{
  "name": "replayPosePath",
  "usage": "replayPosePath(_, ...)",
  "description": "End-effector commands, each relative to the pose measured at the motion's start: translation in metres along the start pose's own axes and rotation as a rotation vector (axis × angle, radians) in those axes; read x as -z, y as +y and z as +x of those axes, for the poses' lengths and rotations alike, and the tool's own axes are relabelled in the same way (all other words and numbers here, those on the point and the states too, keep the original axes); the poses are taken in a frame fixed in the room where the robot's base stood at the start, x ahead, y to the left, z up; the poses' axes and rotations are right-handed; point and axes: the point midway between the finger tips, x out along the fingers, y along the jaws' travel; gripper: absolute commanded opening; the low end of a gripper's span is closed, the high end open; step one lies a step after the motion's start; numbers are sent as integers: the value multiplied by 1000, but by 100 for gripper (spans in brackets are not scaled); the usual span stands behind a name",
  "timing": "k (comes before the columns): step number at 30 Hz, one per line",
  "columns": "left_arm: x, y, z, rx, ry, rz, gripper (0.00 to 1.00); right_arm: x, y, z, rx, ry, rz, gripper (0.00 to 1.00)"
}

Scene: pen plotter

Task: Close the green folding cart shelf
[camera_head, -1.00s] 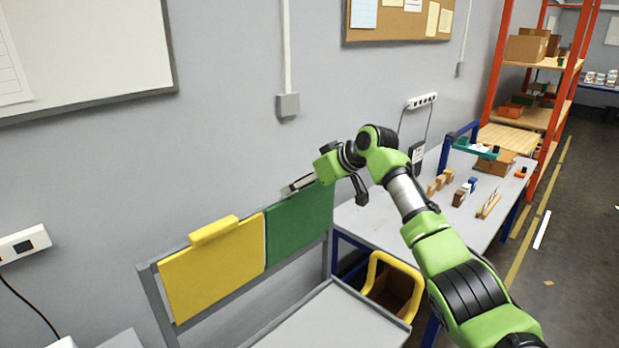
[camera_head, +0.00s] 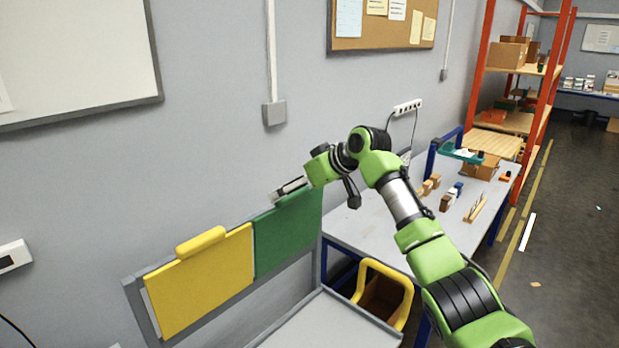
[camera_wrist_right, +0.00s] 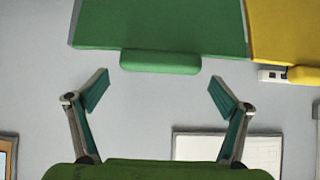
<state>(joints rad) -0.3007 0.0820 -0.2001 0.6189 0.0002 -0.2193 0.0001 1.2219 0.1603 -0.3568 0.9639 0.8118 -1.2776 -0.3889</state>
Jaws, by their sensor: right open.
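The green shelf panel (camera_head: 288,232) stands upright at the back of the grey cart, beside the yellow panel (camera_head: 205,281). In the right wrist view the green panel (camera_wrist_right: 160,25) shows its rounded green handle (camera_wrist_right: 160,62) on the edge facing my gripper. My right gripper (camera_head: 290,189) is at the top edge of the green panel and partly hides it in the head view. In the right wrist view my right gripper (camera_wrist_right: 160,92) is open and empty, its two fingers apart, with the handle ahead of them and not between them. My left gripper is not in view.
The cart's grey tray (camera_head: 325,322) lies below the panels. A workbench (camera_head: 352,226) with small blocks stands behind my right arm. The grey wall is close behind the panels.

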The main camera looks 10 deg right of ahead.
Motion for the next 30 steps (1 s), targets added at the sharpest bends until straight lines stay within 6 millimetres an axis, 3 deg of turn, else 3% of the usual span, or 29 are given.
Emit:
replayPosePath(9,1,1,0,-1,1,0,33,2,0,-65,-3,3,-2,93)
replayPosePath(15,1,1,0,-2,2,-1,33,2,-1,-88,0,2,-1,93)
replayPosePath(27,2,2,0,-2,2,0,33,2,-1,-93,0,0,-1,93)
replayPosePath(30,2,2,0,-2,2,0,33,-7,-3,-87,1,-10,2,93)
